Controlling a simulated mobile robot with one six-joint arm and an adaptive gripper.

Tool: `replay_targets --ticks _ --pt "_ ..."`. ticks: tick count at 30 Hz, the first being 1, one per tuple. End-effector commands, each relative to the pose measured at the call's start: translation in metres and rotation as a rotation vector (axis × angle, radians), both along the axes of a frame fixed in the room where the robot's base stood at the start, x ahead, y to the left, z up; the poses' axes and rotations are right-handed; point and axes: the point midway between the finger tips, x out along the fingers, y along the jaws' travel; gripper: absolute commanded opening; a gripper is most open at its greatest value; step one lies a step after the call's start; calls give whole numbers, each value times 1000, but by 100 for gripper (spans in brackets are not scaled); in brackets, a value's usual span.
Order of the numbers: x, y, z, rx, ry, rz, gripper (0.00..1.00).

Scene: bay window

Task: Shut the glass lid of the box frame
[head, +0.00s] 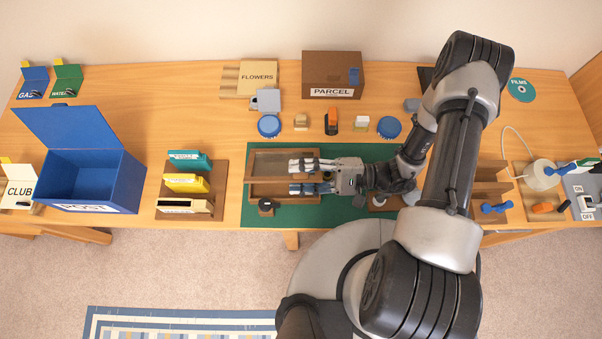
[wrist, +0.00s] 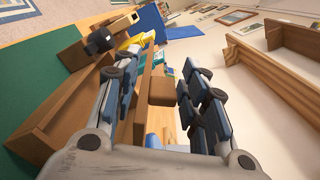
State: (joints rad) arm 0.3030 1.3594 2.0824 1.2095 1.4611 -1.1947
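The wooden box frame (head: 284,201) lies on the green mat, and its brown wall also shows at the left of the wrist view (wrist: 38,143). Its glass lid (head: 268,163), a grey pane in a wooden rim, appears raised on the far side. A wooden rim, seemingly the lid's, crosses the upper right of the wrist view (wrist: 262,68). My gripper (head: 306,176) reaches in from the right with its fingers apart. A brown block (wrist: 162,91) shows between the fingers in the wrist view; I cannot tell whether they touch it or the lid.
A dark round knob-like item (head: 266,205) stands at the box's front left. A slotted rack with coloured cases (head: 185,183) and the blue POST box (head: 92,181) are to the left. Blue discs and small blocks (head: 301,122) line the back. The green mat (head: 340,153) has free patches.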

Motion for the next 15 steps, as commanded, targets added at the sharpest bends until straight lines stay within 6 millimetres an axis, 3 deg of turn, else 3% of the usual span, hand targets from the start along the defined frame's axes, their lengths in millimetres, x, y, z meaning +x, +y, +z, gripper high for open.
replay_targets --ticks 10,15 --pt "1 -3 0 1 -3 -2 42" --pt "4 -26 0 0 -4 -7 42"
